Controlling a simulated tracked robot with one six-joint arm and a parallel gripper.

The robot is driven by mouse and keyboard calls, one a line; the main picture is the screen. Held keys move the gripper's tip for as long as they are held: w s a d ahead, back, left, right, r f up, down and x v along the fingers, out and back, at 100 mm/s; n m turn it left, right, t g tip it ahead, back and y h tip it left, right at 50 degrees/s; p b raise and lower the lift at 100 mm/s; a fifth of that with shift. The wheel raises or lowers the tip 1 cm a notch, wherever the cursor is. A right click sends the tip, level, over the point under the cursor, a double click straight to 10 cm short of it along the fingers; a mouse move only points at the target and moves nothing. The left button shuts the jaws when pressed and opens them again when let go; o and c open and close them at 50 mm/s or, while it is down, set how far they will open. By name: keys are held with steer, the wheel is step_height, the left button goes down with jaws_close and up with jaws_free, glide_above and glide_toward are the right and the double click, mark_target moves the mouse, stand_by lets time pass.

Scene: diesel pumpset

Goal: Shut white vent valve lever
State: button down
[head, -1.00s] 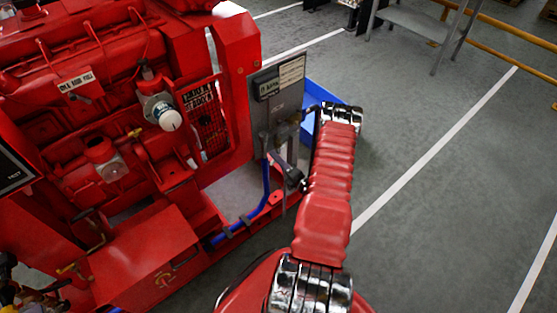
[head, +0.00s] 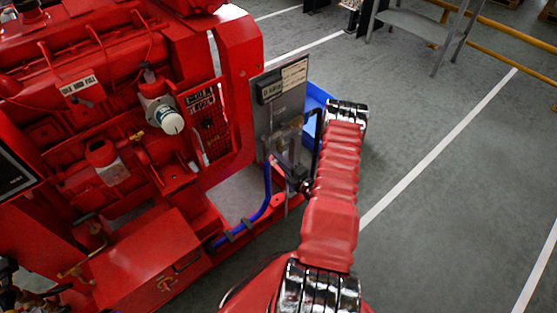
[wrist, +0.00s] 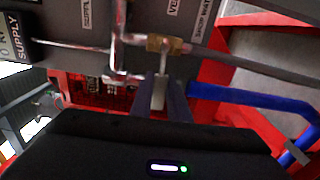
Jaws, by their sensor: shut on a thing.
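The white vent valve lever (wrist: 158,93) hangs from a brass valve body (wrist: 165,43) in the wrist view, pointing towards my gripper. My gripper (wrist: 160,104) has its two dark fingers on either side of the lever and is shut on it. In the head view my gripper (head: 281,160) is small and dark in front of the grey panel (head: 280,93) at the end of the red pumpset. The lever is too small to make out there.
A blue hose (wrist: 255,98) runs right of the fingers, and a grey pipe (wrist: 250,62) passes above it. Thin bright pipework (wrist: 75,45) lies left of the valve. A blue bin (head: 316,99) stands behind the panel. The floor at right is clear.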

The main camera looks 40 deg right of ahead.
steer(key=c, duration=1.9)
jaws_free()
steer(key=shift+d, duration=0.3)
steer(key=shift+c, duration=0.2)
steer(key=shift+o, duration=1.3)
steer(key=shift+a, duration=0.15)
steer(key=s, duration=1.3)
steer(key=shift+s+a, duration=0.4)
steer(key=shift+f, duration=0.15)
